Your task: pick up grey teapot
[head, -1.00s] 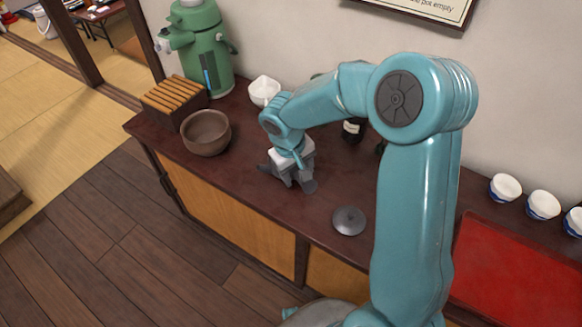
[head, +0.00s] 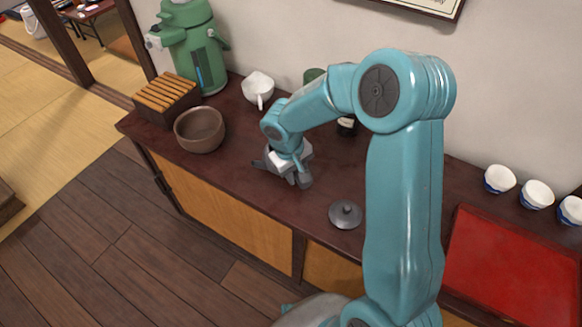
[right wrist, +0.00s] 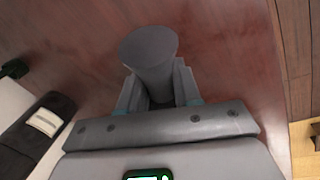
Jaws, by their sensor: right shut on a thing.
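My right gripper (head: 284,173) is low over the dark counter, pointing down. In the right wrist view its two fingers (right wrist: 156,95) are shut on a grey, flaring, round-ended piece (right wrist: 150,50). This piece looks like the handle of the grey teapot. The teapot's body cannot be made out; the gripper and wrist cover that spot in the head view. Whether the piece is clear of the counter cannot be told. A round grey lid with a knob (head: 345,214) lies on the counter to the right of the gripper. My left gripper is not in view.
A brown bowl (head: 200,130), a slatted wooden box (head: 167,98) and a green air pot (head: 193,50) stand at the left. A white spouted vessel (head: 257,88) and a dark bottle (head: 347,126) stand behind. White-blue cups (head: 536,194) and a red tray (head: 510,262) are at right.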

